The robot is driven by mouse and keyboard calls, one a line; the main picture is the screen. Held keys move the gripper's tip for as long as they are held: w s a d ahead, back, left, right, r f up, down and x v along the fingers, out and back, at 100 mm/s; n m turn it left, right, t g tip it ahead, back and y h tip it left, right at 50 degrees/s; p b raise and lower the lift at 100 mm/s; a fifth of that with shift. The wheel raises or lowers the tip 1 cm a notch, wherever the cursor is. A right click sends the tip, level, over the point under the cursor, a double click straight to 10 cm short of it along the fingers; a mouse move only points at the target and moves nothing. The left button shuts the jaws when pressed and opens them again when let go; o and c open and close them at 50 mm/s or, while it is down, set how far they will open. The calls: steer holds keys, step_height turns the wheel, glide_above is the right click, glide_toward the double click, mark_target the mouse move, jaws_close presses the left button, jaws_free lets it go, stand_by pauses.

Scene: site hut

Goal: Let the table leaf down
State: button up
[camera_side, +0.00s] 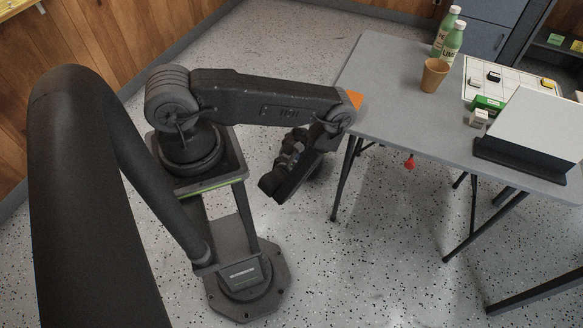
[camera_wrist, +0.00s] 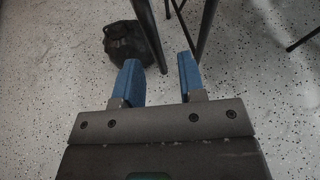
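The grey table top (camera_side: 385,110) is up and level, with an orange patch (camera_side: 355,99) at its left corner by my arm. I cannot see a seam that marks off the leaf. A small red piece (camera_side: 409,164) hangs just under the table's front edge. My gripper shows in the wrist view (camera_wrist: 157,72) with two blue fingers apart and nothing between them. It points toward the floor and table legs. In the side view my wrist hangs low, left of the table, and the fingers are hidden.
Two green bottles (camera_side: 451,40), a tan cup (camera_side: 434,76), a white board with small blocks (camera_side: 510,82), and a white-topped dark stand (camera_side: 530,125) are on the table. Dark table legs (camera_side: 345,180) stand near my wrist. A black object (camera_wrist: 125,42) lies on the floor. Front floor is clear.

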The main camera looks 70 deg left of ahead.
steer(key=v, duration=0.7)
steer(key=shift+s+d+r, duration=0.15)
steer(key=shift+s+d, duration=0.05)
steer(key=shift+s, duration=0.05)
steer(key=w+r+n+g+y, duration=0.4)
steer(key=r+n, duration=0.4)
steer(key=r, duration=0.5)
steer(key=w+r+n+g+y, duration=0.1)
steer(key=r+n+g+y, duration=0.2)
steer(key=r+n+g, duration=0.65)
steer(key=s+d+r+n+t+h, duration=0.2)
steer(key=d+r+n+h, duration=0.2)
steer(key=r, duration=0.5)
steer(key=s+d+r+n+t+h, duration=0.3)
steer(key=d+r+h, duration=0.1)
steer(key=r, duration=0.5)
steer(key=s+d+r+n+t+h, duration=0.3)
steer(key=r+h, duration=0.3)
steer(key=r, duration=0.3)
steer(key=shift+d+n, duration=0.45)
steer(key=shift+n, duration=0.4)
